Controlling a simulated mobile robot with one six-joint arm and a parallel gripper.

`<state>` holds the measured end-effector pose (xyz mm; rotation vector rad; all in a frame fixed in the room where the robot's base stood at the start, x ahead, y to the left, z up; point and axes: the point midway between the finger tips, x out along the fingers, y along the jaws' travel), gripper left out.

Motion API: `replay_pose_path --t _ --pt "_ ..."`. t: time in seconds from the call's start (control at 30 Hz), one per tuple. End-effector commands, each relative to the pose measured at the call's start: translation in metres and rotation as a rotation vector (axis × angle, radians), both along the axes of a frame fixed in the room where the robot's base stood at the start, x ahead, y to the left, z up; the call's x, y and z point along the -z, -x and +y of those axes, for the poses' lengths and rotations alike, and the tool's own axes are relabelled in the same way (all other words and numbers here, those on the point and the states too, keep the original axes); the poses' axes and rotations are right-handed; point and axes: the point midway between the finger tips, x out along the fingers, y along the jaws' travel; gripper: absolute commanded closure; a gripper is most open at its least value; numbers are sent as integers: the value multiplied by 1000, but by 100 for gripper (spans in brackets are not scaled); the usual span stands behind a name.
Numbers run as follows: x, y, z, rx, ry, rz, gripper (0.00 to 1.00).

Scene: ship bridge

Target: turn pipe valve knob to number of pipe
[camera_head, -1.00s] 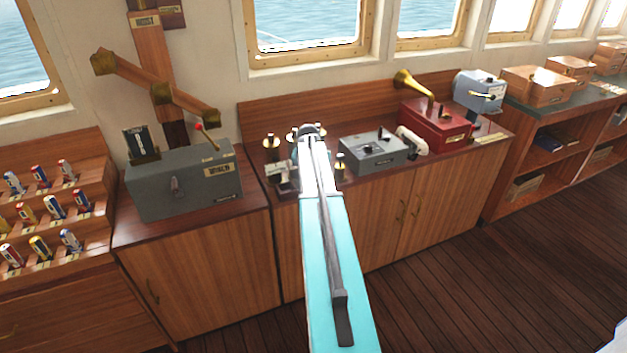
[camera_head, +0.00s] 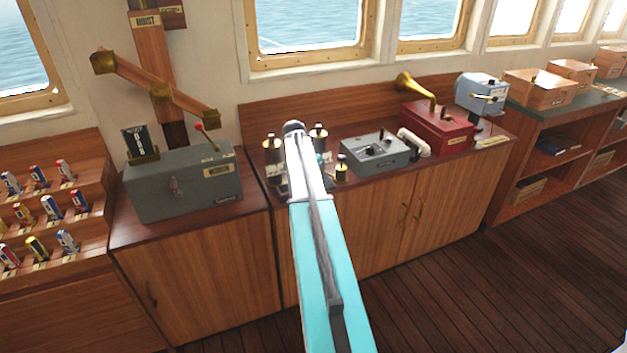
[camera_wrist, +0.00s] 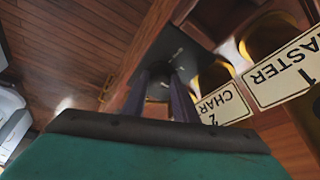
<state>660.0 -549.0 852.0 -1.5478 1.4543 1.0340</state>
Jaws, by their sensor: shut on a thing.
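In the wrist view my gripper (camera_wrist: 163,86) has its two dark fingers closed about a dark knob (camera_wrist: 158,92). The knob stands on a dark plate (camera_wrist: 185,48); its pointer and number marks cannot be read. Beside it are white labels, "MASTER 1" (camera_wrist: 283,72) and a partly hidden "CHAR… 2" (camera_wrist: 222,106), with brass round openings above them. My arm hides the knob and fingers there.
A grey lever box (camera_head: 185,183) stands to the left. To the right are a grey knob box (camera_head: 375,152), a red box with a brass horn (camera_head: 436,128) and a blue-grey device (camera_head: 481,93). The wooden floor (camera_head: 480,290) in front is clear.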

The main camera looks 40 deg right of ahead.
Motion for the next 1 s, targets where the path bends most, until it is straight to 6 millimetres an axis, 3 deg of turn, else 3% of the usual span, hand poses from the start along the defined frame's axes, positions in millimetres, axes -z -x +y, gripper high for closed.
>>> replay_pose_path --t 0.33,0.37,0.47,1.0 --pt "1 -2 4 -1 -7 -4 96" --pt "1 -2 4 -1 -7 -4 71" --pt "1 -2 3 0 -6 -3 55" --pt "-8 -1 5 0 -1 -2 55"
